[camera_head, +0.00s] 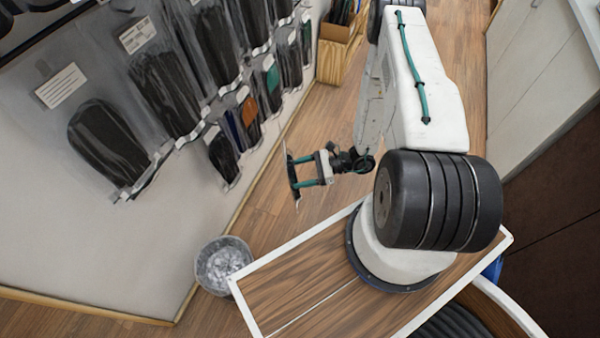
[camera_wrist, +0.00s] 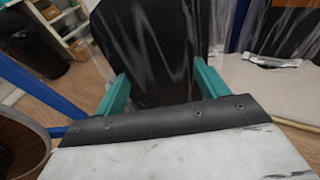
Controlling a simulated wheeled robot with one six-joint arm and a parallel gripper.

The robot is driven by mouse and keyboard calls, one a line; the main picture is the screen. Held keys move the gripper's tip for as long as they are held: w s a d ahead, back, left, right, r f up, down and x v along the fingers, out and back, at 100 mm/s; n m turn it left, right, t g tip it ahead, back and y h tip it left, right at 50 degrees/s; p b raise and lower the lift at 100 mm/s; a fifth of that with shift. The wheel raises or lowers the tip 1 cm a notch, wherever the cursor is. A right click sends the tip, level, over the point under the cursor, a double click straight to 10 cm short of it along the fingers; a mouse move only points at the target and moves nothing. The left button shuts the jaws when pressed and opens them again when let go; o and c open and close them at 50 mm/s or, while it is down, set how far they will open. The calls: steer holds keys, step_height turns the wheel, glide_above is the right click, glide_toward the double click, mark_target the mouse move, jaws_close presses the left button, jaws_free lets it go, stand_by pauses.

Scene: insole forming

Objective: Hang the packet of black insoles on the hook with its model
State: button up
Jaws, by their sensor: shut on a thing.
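My gripper (camera_head: 300,171) is in the middle of the head view, out beyond the wooden top of my base and to the right of the wall of packets. It is shut on the packet of black insoles (camera_head: 292,180), seen almost edge-on as a thin dark sheet. In the wrist view the packet (camera_wrist: 155,45) is a black shape under shiny clear film between the two teal fingers (camera_wrist: 163,88). Its far end is cut off by the frame. On the wall hang several black insole packets (camera_head: 103,140). The hooks themselves are too small to make out.
White labels (camera_head: 62,86) are fixed above some packets. Smaller packets, one with orange (camera_head: 249,108), hang lower. A bin with crumpled contents (camera_head: 222,266) stands on the floor by the wall. A wooden box (camera_head: 333,57) is at the back. Wooden floor between wall and gripper is clear.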

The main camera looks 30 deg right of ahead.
steer(key=w+a, duration=0.4)
steer(key=w, duration=0.2)
steer(key=shift+w+a, duration=0.15)
steer(key=shift+a, duration=0.2)
stand_by(0.6)
